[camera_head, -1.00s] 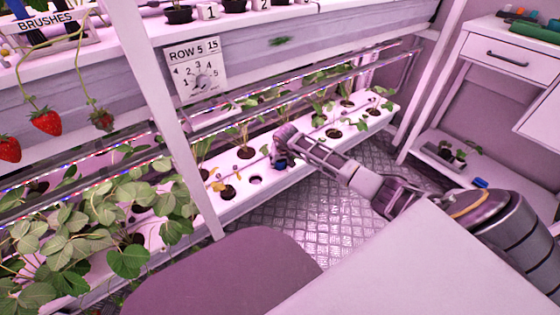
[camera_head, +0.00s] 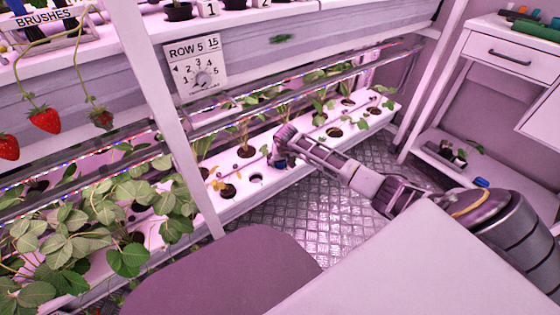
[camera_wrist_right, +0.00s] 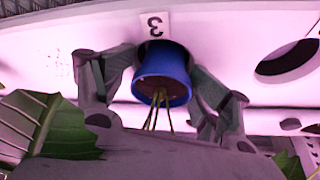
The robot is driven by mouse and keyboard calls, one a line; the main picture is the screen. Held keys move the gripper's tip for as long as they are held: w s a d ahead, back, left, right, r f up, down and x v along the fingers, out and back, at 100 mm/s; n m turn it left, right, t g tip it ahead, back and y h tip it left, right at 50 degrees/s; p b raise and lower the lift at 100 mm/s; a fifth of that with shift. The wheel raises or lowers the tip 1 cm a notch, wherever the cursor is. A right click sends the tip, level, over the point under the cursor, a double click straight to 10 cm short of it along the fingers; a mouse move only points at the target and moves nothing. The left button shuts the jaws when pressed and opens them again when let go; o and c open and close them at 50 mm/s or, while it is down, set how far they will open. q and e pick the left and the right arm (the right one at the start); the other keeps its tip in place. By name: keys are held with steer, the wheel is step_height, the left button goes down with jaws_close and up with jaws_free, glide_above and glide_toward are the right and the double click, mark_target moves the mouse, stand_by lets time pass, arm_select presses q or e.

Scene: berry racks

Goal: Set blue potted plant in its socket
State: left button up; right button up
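The blue pot (camera_wrist_right: 163,75) is between the fingers of my right gripper (camera_wrist_right: 166,88) in the wrist view, which looks upside down. Thin stems come out of the pot. The pot is right at a dark round hole in the white planter (camera_wrist_right: 60,60), beside a label "3" (camera_wrist_right: 154,24); how deep it sits is hidden. In the head view my right gripper (camera_head: 279,160) is over the lower planter row, and only a bit of blue shows there. Both fingers appear to touch the pot. My left gripper is not in view.
An empty hole (camera_head: 255,180) is left of my right gripper, with potted plants (camera_head: 228,190) along the row. A light rail and upper shelf with the "ROW 5" sign (camera_head: 196,68) hang above. A white post (camera_head: 165,120) stands left.

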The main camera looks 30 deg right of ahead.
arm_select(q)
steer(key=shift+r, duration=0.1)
arm_select(e)
steer(key=shift+s, duration=0.1)
steer(key=shift+r+p, duration=0.5)
steer(key=shift+r, duration=0.1)
arm_select(q)
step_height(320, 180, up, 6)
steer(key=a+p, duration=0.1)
steer(key=p, duration=0.3)
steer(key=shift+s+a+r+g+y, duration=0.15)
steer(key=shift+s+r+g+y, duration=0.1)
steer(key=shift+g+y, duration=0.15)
arm_select(e)
steer(key=v, duration=1.2)
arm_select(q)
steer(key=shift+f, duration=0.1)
arm_select(e)
steer(key=shift+o, duration=0.7)
